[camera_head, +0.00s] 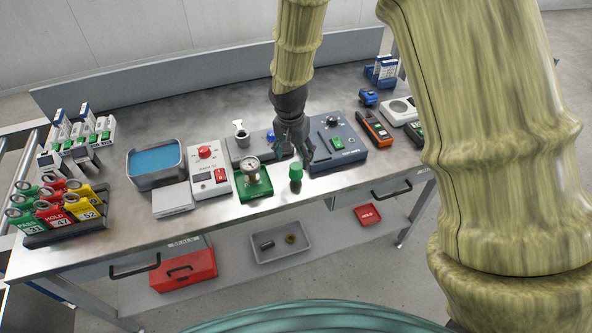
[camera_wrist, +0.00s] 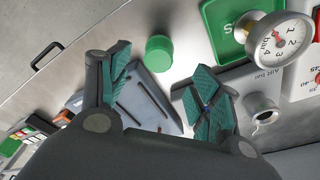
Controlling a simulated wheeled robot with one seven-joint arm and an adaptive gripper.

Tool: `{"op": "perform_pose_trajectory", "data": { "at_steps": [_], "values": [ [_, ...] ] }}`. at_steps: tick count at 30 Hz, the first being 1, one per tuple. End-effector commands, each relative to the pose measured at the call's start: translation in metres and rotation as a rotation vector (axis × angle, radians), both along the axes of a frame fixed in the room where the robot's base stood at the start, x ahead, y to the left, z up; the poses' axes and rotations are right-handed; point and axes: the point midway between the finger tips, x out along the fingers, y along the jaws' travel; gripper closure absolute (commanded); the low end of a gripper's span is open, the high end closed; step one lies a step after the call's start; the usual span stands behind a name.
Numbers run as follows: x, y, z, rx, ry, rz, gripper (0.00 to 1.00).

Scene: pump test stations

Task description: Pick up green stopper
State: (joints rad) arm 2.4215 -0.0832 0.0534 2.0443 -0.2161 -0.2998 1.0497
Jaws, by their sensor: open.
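The green stopper (camera_head: 295,172) stands near the front edge of the steel table, just right of the gauge's green base. It also shows in the wrist view as a green round top (camera_wrist: 159,48), beyond the gap between the fingers. My gripper (camera_head: 296,153) is above and slightly behind the stopper, pointing down. In the wrist view my gripper (camera_wrist: 158,70) has its two teal-padded fingers spread apart, with nothing between them. The fingers look clear of the stopper.
A pressure gauge (camera_head: 251,164) on a green base (camera_head: 256,188) stands close left of the stopper. A blue-grey device box (camera_head: 345,160) is close right and behind. A red-switch box (camera_head: 209,178) and a blue-filled tray (camera_head: 155,182) stand further left.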

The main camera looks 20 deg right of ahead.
Motion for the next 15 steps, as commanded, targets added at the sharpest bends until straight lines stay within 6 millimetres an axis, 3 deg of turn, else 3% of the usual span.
{"op": "perform_pose_trajectory", "data": {
  "at_steps": [15],
  "values": [
    [-0.001,-0.004,-0.029,0.000,0.003,-0.001,0.36]
  ]
}}
